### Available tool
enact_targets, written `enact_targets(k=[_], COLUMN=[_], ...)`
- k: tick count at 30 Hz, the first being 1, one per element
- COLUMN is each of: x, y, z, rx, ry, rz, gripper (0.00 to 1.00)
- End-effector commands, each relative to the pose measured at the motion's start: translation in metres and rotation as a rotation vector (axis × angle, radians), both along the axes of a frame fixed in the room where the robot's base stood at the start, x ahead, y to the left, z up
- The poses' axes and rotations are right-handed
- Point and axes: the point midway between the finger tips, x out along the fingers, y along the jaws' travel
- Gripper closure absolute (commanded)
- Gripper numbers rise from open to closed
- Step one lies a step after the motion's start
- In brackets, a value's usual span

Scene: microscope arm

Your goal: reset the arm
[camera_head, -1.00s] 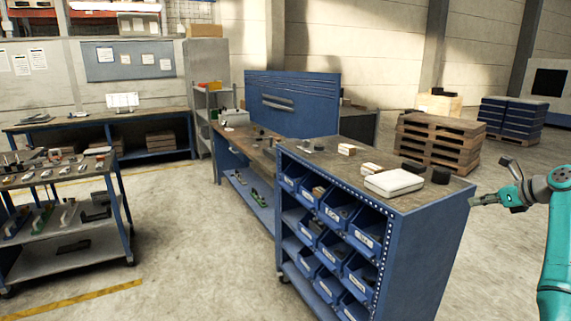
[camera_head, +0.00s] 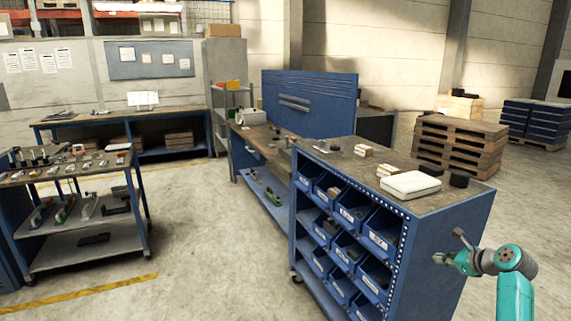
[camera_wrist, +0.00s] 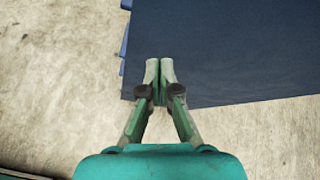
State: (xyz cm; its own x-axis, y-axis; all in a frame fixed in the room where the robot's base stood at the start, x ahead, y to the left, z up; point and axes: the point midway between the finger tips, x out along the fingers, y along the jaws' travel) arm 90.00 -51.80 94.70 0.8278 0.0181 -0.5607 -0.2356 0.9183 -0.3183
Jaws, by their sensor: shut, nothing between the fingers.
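My gripper (camera_head: 438,258) is at the lower right of the head view, on my teal arm, beside the near side of the blue bin cabinet (camera_head: 440,240). In the wrist view my gripper (camera_wrist: 159,64) is shut, its fingertips together with nothing between them. The blue cabinet side (camera_wrist: 230,50) fills the upper right of the wrist view, beyond the fingertips. I see no microscope that I can make out.
A white case (camera_head: 411,184) and dark round parts lie on the cabinet top. A tool cart (camera_head: 75,258) stands at left, a workbench with a blue back panel (camera_head: 310,100) behind. Wooden pallets (camera_head: 458,147) stand at right. The floor (camera_head: 215,250) between cart and cabinet is clear.

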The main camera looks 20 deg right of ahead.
Motion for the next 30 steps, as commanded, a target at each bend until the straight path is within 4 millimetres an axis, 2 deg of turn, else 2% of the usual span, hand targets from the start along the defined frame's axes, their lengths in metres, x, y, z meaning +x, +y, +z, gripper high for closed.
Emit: enact_targets(k=[1, 6, 11, 15, 20, 24, 30], x=[0.002, 0.002, -0.009, -0.026, -0.054, -0.084, -0.136], y=[0.020, 0.075, 0.129, 0.176, 0.229, 0.273, 0.331], z=[-0.025, -0.088, -0.139, -0.178, -0.213, -0.237, -0.257], rx=[-0.035, -0.182, -0.326, -0.458, -0.613, -0.754, -0.960], ry=[0.004, 0.004, 0.011, 0.019, 0.031, 0.041, 0.053], rz=[0.018, 0.077, 0.138, 0.197, 0.270, 0.340, 0.446], gripper=[1.00, 1.00, 1.00, 1.00, 1.00, 1.00, 1.00])
